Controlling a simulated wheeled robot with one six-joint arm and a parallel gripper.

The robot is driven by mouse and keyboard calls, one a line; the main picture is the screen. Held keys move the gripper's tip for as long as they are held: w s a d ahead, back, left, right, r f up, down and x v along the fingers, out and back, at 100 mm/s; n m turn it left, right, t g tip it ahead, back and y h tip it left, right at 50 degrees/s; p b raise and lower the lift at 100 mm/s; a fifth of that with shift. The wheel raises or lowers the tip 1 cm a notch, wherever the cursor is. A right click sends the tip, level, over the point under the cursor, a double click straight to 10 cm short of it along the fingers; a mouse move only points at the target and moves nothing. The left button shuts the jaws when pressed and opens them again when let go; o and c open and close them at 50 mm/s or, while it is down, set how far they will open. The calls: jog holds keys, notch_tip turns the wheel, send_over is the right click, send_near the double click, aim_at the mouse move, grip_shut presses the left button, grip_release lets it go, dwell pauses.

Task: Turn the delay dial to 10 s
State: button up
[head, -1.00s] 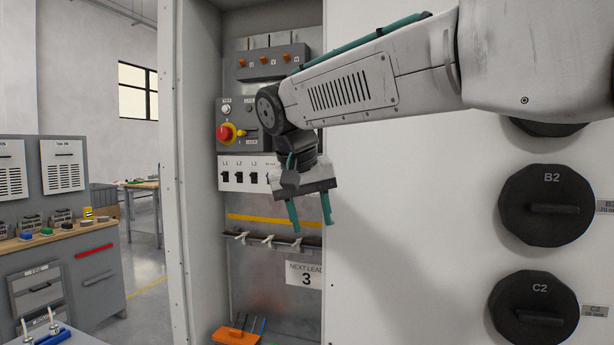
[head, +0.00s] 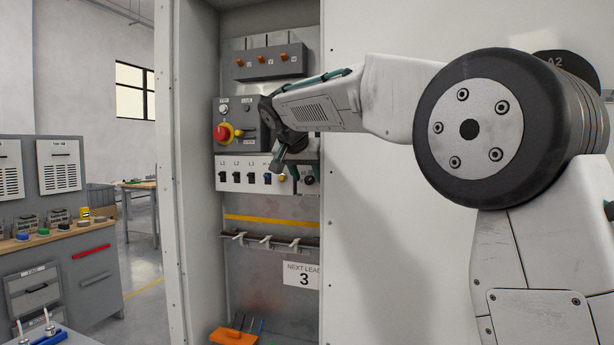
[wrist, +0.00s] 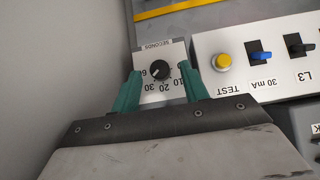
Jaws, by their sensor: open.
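The delay dial (wrist: 160,70) is a small black round knob on a pale plate marked SECONDS, with 10, 20, 30 and 60 around it. The lettering is upside down in the wrist view. Where its pointer stands is too small to read surely. My gripper (wrist: 161,72) is open, with one teal finger on each side of the dial plate and the knob between the fingertips. Contact with the knob cannot be told. In the head view my gripper (head: 286,172) is at the white switch strip's right end, and the dial (head: 309,180) shows just beside it.
A yellow TEST button (wrist: 223,61) and a blue 30 mA switch (wrist: 259,57) sit close beside the dial. A red emergency knob (head: 222,133) is up and left. A rail with hooks (head: 265,240) runs below. The cabinet's side wall stands close by.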

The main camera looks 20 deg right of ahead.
jog(key=shift+w+d+f, duration=0.15)
jog(key=shift+w+f, duration=0.05)
jog(key=shift+f, duration=0.05)
grip_shut()
